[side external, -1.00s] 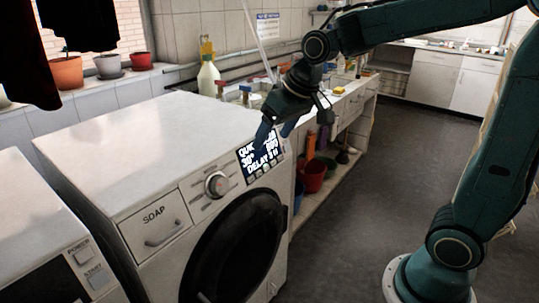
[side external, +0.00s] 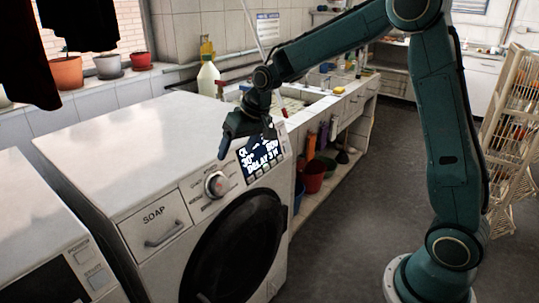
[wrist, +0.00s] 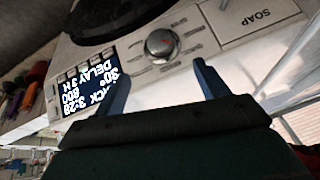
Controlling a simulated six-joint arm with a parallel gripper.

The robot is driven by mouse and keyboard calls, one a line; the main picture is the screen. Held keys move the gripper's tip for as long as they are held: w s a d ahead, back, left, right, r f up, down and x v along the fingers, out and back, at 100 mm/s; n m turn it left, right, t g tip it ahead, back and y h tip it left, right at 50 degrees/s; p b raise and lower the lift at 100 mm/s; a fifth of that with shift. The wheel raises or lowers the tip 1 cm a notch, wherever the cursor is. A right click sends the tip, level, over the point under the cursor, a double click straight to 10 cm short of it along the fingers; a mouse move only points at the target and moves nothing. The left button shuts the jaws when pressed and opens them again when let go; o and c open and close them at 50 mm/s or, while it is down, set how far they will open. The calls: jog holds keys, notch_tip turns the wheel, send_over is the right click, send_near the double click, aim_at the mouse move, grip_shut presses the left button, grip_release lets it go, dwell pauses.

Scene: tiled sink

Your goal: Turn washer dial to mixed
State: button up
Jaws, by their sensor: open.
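The washer dial (side external: 216,184) is a round silver knob on the front panel of the white washer (side external: 130,140), between the soap drawer (side external: 155,225) and the lit display (side external: 262,158). My gripper (side external: 238,152) is in front of the upper panel, above and right of the dial and partly over the display. The small lettering around the dial is unreadable.
The round black door (side external: 235,245) is below the panel. A second machine (side external: 70,275) stands at the left. The floor at right is clear up to a wire rack (side external: 510,130).

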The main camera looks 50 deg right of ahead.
aim_at(222, 184)
jog(key=shift+x, duration=6.85)
jog(key=shift+c, duration=0.2)
jog(key=c, duration=0.9)
